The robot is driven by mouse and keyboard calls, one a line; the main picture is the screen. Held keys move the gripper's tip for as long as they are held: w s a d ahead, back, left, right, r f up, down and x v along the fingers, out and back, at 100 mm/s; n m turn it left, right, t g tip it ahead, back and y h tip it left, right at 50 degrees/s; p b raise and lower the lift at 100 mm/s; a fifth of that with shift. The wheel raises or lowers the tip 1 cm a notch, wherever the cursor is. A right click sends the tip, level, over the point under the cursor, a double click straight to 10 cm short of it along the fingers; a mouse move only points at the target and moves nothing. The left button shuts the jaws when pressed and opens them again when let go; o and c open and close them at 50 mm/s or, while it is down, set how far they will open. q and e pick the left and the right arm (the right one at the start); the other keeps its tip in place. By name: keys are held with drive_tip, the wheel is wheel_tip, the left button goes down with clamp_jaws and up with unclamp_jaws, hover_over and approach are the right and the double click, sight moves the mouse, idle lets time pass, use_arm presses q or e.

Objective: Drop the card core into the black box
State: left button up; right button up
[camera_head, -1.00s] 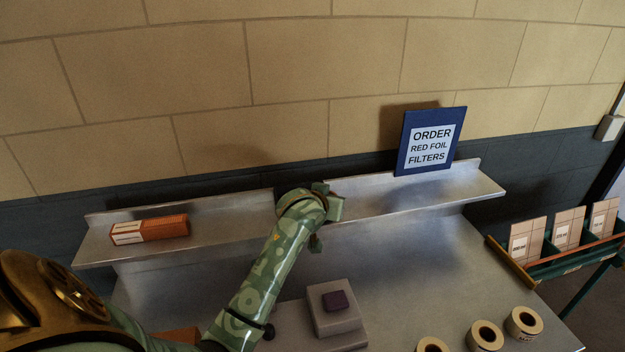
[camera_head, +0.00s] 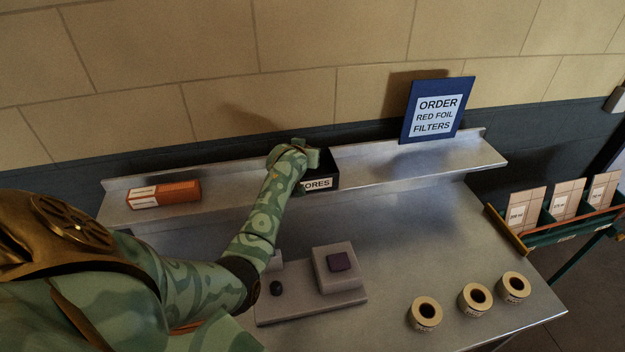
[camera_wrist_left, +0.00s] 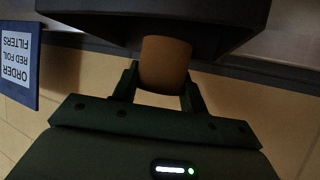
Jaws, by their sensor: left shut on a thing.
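The card core (camera_wrist_left: 166,65) is a plain brown cylinder between the fingers of my left gripper (camera_wrist_left: 160,80), which is shut on it. The black box (camera_head: 321,171) stands on the metal shelf and has a white label ending in "ORES". In the head view my left gripper (camera_head: 298,164) is at the box's left part and hides it, and the core is not visible there. In the left wrist view, which is upside down, the core's far end overlaps the dark box (camera_wrist_left: 160,22). I cannot tell whether that end is inside the rim. My right gripper is not in view.
The shelf (camera_head: 420,163) also carries an orange carton (camera_head: 165,194) and a blue order sign (camera_head: 436,110). Below are a grey block fixture (camera_head: 340,283) with a purple pad and three cream rolls (camera_head: 475,298). A rack with cards (camera_head: 560,205) stands at the right.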

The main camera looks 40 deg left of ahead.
use_arm(q)
drive_tip(key=shift+f+b, duration=0.35)
drive_tip(key=shift+f, duration=0.3)
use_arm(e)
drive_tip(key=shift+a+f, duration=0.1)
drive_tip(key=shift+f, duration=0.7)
use_arm(q)
drive_tip(key=shift+r, duration=0.15)
drive_tip(key=o, duration=1)
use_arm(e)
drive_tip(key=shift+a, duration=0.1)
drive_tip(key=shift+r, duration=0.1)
use_arm(q)
drive_tip(key=shift+s+d+r, duration=0.2)
drive_tip(key=shift+s+d, duration=0.05)
drive_tip(key=shift+s, duration=0.15)
drive_tip(key=p+v, duration=0.2)
drive_tip(key=v, duration=1.3)
drive_tip(key=shift+s, duration=0.2)
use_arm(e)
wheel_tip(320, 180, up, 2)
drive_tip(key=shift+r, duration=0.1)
